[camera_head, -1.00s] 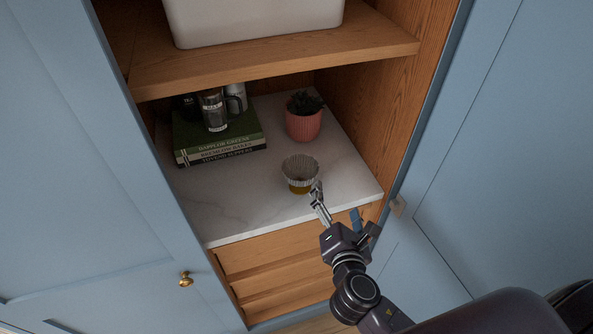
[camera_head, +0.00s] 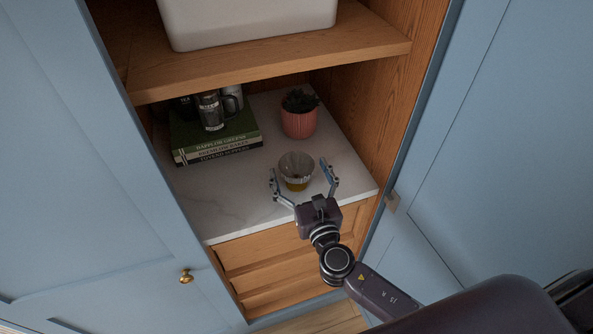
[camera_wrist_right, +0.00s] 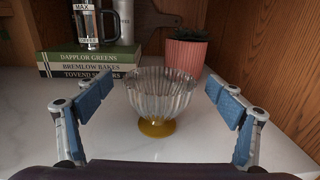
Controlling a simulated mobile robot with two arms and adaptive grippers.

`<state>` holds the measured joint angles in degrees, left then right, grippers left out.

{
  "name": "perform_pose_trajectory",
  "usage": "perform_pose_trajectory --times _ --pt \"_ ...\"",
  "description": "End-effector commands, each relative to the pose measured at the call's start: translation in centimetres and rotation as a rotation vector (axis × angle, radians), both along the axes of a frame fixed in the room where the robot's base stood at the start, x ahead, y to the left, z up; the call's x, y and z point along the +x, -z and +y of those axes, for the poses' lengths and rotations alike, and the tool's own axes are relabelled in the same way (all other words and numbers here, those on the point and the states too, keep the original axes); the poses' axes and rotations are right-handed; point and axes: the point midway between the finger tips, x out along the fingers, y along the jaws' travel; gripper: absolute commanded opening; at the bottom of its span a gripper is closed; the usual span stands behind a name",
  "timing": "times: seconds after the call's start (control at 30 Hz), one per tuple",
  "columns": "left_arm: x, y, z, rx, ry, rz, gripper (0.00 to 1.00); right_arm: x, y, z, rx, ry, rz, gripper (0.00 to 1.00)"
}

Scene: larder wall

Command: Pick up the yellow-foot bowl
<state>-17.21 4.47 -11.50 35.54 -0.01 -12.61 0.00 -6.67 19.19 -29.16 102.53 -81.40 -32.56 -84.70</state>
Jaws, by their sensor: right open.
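The yellow-foot bowl (camera_head: 296,168) is a small ribbed clear glass bowl on a yellow foot. It stands upright on the white marble shelf in the cupboard. My right gripper (camera_head: 300,172) is open, with one finger on each side of the bowl and visible gaps to it. In the right wrist view the bowl (camera_wrist_right: 161,98) sits centred between the blue-padded fingers (camera_wrist_right: 160,105), a little beyond them. Its yellow foot rests on the marble. My left gripper is not in view.
A pink ribbed plant pot (camera_head: 299,123) stands behind the bowl. A wooden shelf (camera_head: 270,66) with a white bin (camera_head: 247,22) is above. Bare marble (camera_head: 220,200) lies left of the bowl.

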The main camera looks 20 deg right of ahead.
Motion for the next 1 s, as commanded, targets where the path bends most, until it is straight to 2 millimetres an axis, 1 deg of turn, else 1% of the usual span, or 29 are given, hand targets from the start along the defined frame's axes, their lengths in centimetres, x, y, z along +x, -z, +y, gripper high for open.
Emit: perform_pose_trajectory --times 0.03,0.13,0.23,0.4,0.47,0.87,1.0 --pt "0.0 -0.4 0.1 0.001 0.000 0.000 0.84 0.8 -0.3 0.0 0.001 0.000 -0.001 0.86" --pt "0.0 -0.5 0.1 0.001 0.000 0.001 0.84 1.7 -0.1 0.0 0.002 -0.001 0.000 0.86" --pt "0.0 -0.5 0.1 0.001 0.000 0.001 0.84 2.0 -0.1 0.0 0.002 -0.001 0.000 0.86" --pt "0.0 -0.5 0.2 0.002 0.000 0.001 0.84 2.0 0.0 0.0 0.003 -0.001 0.000 0.86" --pt "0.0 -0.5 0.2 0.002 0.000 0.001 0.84 2.0 0.0 0.0 0.003 -0.001 0.000 0.81" --pt "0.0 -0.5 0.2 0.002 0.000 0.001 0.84 2.0 0.0 0.0 0.003 0.000 0.001 0.37" --pt "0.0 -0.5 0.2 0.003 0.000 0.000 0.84 2.0 -0.1 0.0 0.003 0.000 -0.001 0.36"
